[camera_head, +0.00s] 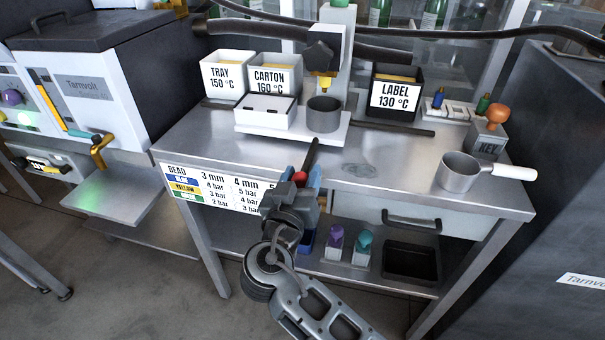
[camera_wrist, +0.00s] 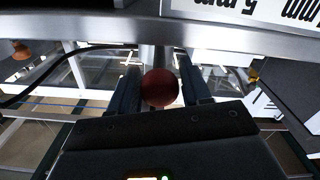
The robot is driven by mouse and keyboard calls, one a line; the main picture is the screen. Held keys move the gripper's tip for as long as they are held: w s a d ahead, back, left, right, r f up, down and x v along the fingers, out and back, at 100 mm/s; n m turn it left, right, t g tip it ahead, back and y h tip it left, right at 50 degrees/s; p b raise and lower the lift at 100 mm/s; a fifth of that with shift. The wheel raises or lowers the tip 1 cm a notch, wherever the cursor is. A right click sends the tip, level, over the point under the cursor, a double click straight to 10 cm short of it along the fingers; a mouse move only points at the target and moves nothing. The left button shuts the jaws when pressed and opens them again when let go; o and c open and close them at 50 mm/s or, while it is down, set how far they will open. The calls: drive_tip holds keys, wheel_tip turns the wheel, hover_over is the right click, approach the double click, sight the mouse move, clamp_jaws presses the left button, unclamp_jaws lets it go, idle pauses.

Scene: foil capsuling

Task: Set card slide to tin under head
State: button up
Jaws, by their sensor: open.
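The slide is a white plate (camera_head: 290,127) on the steel bench, carrying a white box (camera_head: 265,111) on its left and an open grey tin (camera_head: 324,114) on its right. The tin stands below the head (camera_head: 324,60) and its brass nozzle (camera_head: 326,82); exact alignment is hard to judge. A dark rod (camera_head: 311,155) runs from near the plate towards the bench's front, with a red ball knob (camera_head: 300,177) at its near end. My gripper (camera_head: 301,181) is open, with its fingers either side of the knob. The wrist view also shows the knob (camera_wrist: 160,88) between the fingers; contact is unclear.
Labelled bins TRAY (camera_head: 228,76), CARTON (camera_head: 275,78) and LABEL (camera_head: 394,92) stand behind. A handled pot (camera_head: 461,173) and a KEY block (camera_head: 487,145) are at right. A settings chart (camera_head: 222,189) hangs on the bench's front edge. The bench's front middle is mostly clear.

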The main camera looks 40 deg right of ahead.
drive_tip(key=b+v, duration=0.1)
drive_tip(key=v, duration=0.5)
drive_tip(key=shift+s+a, duration=0.25)
drive_tip(key=shift+a, duration=0.05)
drive_tip(key=shift+f, duration=0.1)
drive_tip(key=s+a+f+n+t+y+p, duration=0.1)
drive_tip(key=s+a+f+n+y, duration=0.2)
drive_tip(key=s+f+n+y, duration=0.85)
drive_tip(key=s+r+m+t+y, duration=0.1)
drive_tip(key=s+r+m, duration=0.1)
drive_tip(key=s+r, duration=0.5)
drive_tip(key=s+r+m+t+y, duration=0.1)
drive_tip(key=s+r, duration=0.6)
drive_tip(key=s, duration=0.7)
drive_tip(key=shift+s+a+m+t+y+p, duration=0.35)
drive_tip(key=shift+a+t+y+p, duration=0.1)
drive_tip(key=shift+t+y, duration=0.15)
